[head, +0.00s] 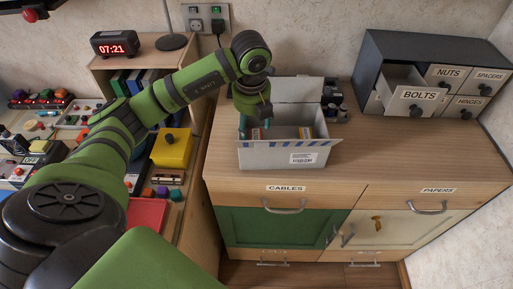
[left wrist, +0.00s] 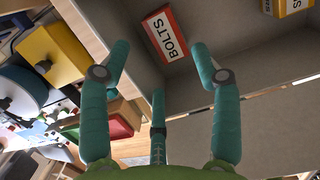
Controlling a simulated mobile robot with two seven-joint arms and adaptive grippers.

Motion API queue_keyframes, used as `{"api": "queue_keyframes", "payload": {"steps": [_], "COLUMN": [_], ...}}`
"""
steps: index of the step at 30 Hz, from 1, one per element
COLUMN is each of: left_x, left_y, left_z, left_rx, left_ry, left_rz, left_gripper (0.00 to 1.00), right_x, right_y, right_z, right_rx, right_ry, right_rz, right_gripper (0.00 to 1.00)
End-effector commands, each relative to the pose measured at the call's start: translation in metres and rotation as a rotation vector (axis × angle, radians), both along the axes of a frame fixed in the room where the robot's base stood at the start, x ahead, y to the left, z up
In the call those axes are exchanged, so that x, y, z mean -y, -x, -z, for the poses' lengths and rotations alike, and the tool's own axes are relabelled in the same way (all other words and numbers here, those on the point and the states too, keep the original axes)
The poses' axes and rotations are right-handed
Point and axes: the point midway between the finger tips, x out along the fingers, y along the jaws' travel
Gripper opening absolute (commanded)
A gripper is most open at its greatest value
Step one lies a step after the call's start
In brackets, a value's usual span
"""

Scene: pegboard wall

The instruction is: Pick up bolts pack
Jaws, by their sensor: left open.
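The bolts pack (left wrist: 165,33) is a small red-orange pack with a white label reading BOLTS. In the left wrist view it lies tilted inside the grey box, near a corner. My left gripper (left wrist: 160,75) is open and empty, its teal fingers spread below the pack in that view and apart from it. In the head view the left gripper (head: 254,128) reaches down into the left part of the open box (head: 265,158). There the gripper and box wall largely hide the bolts pack. My right gripper is not in view.
A yellow-orange pack (left wrist: 290,5) lies in the box apart from the bolts pack. The box stands on a wooden cabinet (head: 370,165). A grey drawer unit (head: 385,60) with an open BOLTS drawer (head: 418,94) stands at right. The cabinet top between is clear.

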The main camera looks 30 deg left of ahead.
Motion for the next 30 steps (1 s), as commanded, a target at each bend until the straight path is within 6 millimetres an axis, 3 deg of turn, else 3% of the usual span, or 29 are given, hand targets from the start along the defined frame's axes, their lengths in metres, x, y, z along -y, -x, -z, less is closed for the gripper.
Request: {"api": "queue_keyframes", "payload": {"steps": [7, 18, 26, 27, 30], "left_x": [-0.001, -0.004, -0.006, -0.005, -0.005], "left_y": [-0.002, -0.01, -0.011, -0.011, -0.011], "left_z": [0.019, 0.067, 0.072, 0.072, 0.072], "left_rx": [-0.004, -0.002, 0.0, 0.0, 0.0], "left_ry": [0.001, 0.001, -0.001, -0.001, -0.001], "left_rz": [-0.001, -0.001, -0.001, -0.001, 0.0], "left_gripper": [0.63, 0.63, 0.63, 0.55, 0.15], "right_x": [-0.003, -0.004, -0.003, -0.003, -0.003], "right_y": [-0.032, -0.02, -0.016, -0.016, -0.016], "right_z": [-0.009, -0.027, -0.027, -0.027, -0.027], "right_rx": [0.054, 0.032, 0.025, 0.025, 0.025], "right_ry": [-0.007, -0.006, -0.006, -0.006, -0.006], "right_rz": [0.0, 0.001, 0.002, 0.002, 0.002], "right_gripper": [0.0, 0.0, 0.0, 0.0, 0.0]}}
